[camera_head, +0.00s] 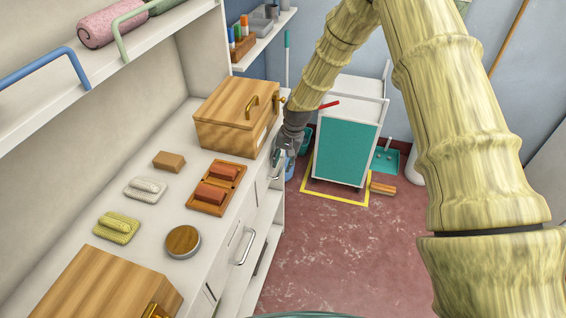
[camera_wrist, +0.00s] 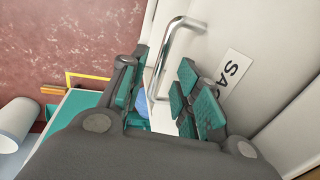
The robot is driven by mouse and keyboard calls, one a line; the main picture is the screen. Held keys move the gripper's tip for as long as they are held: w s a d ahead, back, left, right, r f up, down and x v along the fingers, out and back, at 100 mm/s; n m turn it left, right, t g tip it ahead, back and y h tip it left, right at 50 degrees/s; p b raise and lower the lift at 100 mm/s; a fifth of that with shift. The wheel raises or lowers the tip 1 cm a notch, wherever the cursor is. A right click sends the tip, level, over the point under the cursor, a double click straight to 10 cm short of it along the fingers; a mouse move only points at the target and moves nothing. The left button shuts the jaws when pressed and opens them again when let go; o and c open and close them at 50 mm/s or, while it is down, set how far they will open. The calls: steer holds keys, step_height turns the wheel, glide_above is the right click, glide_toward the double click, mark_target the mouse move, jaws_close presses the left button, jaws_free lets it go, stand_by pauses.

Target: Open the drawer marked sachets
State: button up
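My gripper (camera_wrist: 163,88) is open, with teal pads on both sides of the handle's near end. I see a gap between the handle and the pads, and cannot tell whether either touches. In the head view my gripper (camera_head: 283,155) is at the far end of the counter front, by the far drawer handle (camera_head: 275,170). The drawer looks closed.
A nearer drawer handle (camera_head: 245,246) is on the same counter front. On the counter (camera_head: 215,135) are a wooden box (camera_head: 225,128), an orange tray (camera_head: 205,206), sponges and a round tin (camera_head: 183,241). A teal-fronted cart (camera_head: 345,152) stands beyond my gripper; red floor (camera_head: 340,255) is open.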

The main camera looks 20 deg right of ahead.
steer(key=shift+w+f, duration=0.1)
steer(key=shift+f, duration=0.7)
steer(key=shift+a, duration=0.1)
steer(key=shift+c, duration=0.2)
jaws_close()
